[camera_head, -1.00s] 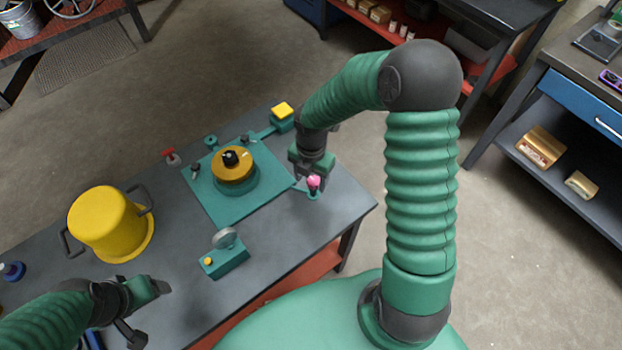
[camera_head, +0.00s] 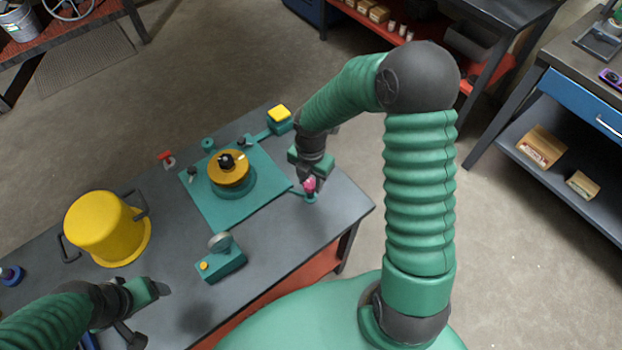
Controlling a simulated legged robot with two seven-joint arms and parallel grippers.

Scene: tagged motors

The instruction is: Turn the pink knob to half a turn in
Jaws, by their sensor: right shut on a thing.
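The pink knob (camera_head: 309,186) sits on a small green mount at the right side of the green base plate (camera_head: 225,207) on the table. My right gripper (camera_head: 309,182) comes down from above and is shut on the pink knob, hiding part of it. How far the knob is turned cannot be told at this size. My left gripper (camera_head: 150,312) is over the table's near left part, away from the knob. Its fingers are too unclear to tell open from shut.
A yellow and black dial (camera_head: 230,171) stands on the base plate. A yellow button box (camera_head: 279,117), a red-handled part (camera_head: 166,159), a green box with a round disc (camera_head: 221,262) and a yellow pot (camera_head: 103,228) stand around it.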

